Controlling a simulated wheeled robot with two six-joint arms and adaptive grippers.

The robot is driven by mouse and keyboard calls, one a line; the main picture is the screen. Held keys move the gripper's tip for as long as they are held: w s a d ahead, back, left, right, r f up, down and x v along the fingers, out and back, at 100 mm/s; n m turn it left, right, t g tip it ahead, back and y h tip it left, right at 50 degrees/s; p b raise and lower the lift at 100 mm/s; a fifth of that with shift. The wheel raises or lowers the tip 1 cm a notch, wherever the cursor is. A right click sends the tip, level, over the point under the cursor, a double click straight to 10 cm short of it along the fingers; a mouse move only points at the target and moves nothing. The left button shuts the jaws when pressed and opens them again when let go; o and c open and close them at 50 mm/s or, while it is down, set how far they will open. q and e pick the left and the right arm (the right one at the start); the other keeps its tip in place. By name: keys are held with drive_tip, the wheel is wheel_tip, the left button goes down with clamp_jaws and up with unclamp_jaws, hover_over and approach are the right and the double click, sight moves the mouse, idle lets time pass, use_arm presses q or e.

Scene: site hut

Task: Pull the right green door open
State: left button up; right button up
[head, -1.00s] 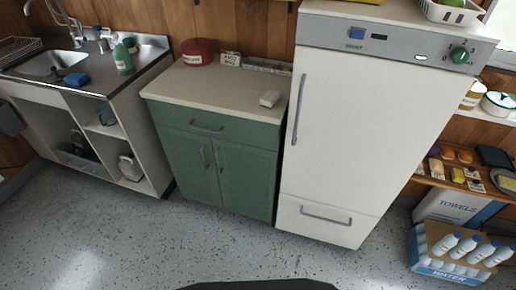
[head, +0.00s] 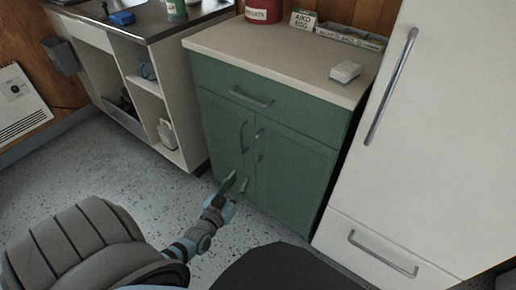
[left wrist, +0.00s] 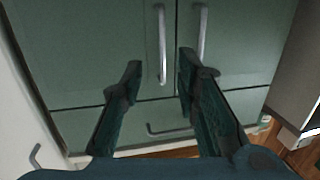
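The green cabinet has two doors under one drawer, both looking shut. The right green door (head: 290,170) has an upright metal handle (head: 259,146) near the middle seam; the left door's handle (head: 243,138) is just beside it. My left gripper (head: 238,184) is open and empty in front of the doors, low and near the seam. The left wrist view looks upside down, with the drawer at the bottom. There the right door (left wrist: 90,50) is on the left, and its handle (left wrist: 162,50) shows between the spread fingers (left wrist: 159,68), not gripped. My right gripper is out of view.
The white fridge (head: 420,130) stands close against the cabinet's right side. An open-shelved sink unit (head: 150,75) is on the left. A white block (head: 345,72) and a red tin (head: 263,10) are on the worktop (head: 270,50). The speckled floor (head: 80,165) in front is clear.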

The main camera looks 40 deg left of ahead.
use_arm(q)
drive_tip(key=w+r+t, duration=0.1)
drive_tip(key=w+r, duration=0.1)
drive_tip(key=b, duration=0.7)
hover_over(257, 160)
drive_tip(key=shift+a+f, duration=0.15)
drive_tip(key=shift+w, duration=0.2)
clamp_jaws()
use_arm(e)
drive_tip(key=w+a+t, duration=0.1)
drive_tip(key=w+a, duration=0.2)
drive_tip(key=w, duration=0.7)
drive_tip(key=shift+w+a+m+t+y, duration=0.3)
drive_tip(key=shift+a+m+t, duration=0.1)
